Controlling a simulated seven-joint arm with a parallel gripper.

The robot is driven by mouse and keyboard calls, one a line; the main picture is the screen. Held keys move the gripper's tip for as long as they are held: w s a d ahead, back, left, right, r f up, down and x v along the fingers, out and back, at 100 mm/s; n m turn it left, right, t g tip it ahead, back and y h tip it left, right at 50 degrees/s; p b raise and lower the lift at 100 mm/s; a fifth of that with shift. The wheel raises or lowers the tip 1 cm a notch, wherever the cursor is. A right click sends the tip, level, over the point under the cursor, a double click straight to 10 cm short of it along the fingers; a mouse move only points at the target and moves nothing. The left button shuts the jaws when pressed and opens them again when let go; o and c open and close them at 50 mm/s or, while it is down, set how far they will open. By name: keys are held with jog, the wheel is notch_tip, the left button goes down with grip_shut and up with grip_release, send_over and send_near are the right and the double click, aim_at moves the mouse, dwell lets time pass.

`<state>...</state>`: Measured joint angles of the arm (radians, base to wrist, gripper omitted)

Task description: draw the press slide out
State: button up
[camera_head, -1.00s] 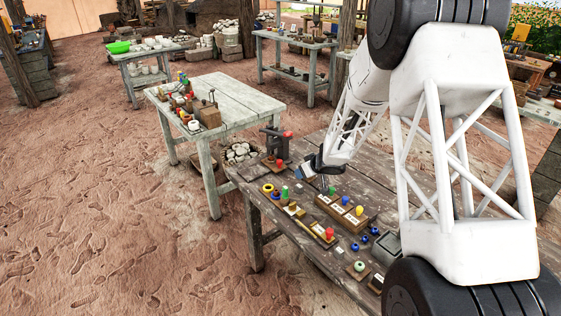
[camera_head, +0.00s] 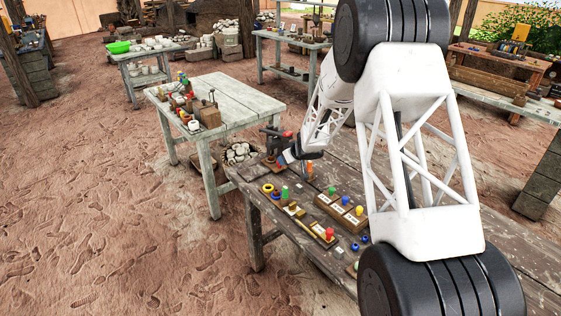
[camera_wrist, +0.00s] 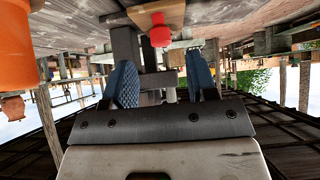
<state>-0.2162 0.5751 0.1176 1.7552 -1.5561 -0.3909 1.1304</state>
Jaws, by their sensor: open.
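The dark press (camera_head: 270,138) stands at the far left end of the weathered table, with a red piece (camera_head: 288,134) near its top. My gripper (camera_head: 284,158) is low beside the press, on its near side. In the wrist view, which looks inverted, the two blue-padded fingers (camera_wrist: 162,72) are apart with nothing held between them. A red knob (camera_wrist: 159,34) on a brown wooden block shows just beyond the fingertips, apart from them. A dark upright of the press (camera_wrist: 125,45) shows behind the fingers. I cannot tell which part is the slide.
An orange piece (camera_head: 310,168) stands close to my gripper; a large orange cylinder (camera_wrist: 18,45) fills the wrist view's left edge. Boards with coloured pegs (camera_head: 340,208) lie nearer on the table. A second pale table (camera_head: 235,98) stands to the left.

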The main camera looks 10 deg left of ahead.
aim_at(274, 160)
jog(key=shift+r+x, duration=0.25)
jog(key=shift+x, duration=2.6)
jog(key=shift+w+a, duration=0.15)
grip_shut()
